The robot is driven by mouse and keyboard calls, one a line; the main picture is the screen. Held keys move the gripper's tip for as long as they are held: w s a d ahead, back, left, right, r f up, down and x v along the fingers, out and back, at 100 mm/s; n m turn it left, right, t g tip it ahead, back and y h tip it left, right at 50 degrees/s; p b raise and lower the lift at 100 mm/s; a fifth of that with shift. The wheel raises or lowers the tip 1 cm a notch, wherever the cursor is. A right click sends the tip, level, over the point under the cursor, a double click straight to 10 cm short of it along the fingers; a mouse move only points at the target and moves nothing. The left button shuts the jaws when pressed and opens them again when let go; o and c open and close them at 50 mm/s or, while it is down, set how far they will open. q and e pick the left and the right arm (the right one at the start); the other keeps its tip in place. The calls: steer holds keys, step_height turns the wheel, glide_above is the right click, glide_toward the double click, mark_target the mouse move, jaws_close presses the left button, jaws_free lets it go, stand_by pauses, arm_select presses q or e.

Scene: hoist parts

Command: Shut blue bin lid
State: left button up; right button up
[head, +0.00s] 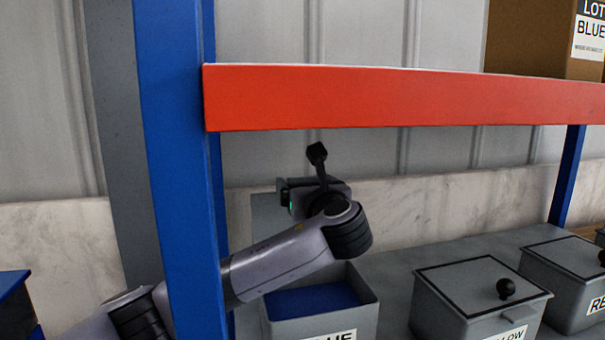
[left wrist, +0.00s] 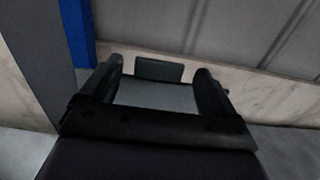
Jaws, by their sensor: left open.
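The blue bin (head: 368,292) is a grey open box with a blue inside and a label ending in "UE", at the bottom centre of the head view. Its grey lid (head: 265,212) stands raised at the back of the bin, partly hidden by my left arm. My left gripper (head: 317,155) is above and behind the bin opening, beside the raised lid, with its dark fingers pointing up and away. In the left wrist view the open fingers (left wrist: 158,85) stand apart, with a grey panel (left wrist: 155,96) showing between them. I cannot tell whether they touch the lid. My right gripper is out of view.
A red beam (head: 400,98) crosses above my arm, and a blue post (head: 178,170) stands at left. Closed grey bins with black knobs, the yellow bin (head: 470,310) and red bin (head: 570,270), sit to the right. A cardboard box (head: 530,40) rests above.

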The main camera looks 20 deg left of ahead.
mark_target(302, 181)
arm_select(q)
steer(key=shift+p+x, duration=0.5)
steer(key=shift+x, duration=2.15)
steer(key=shift+s, duration=0.1)
steer(key=c, duration=1.4)
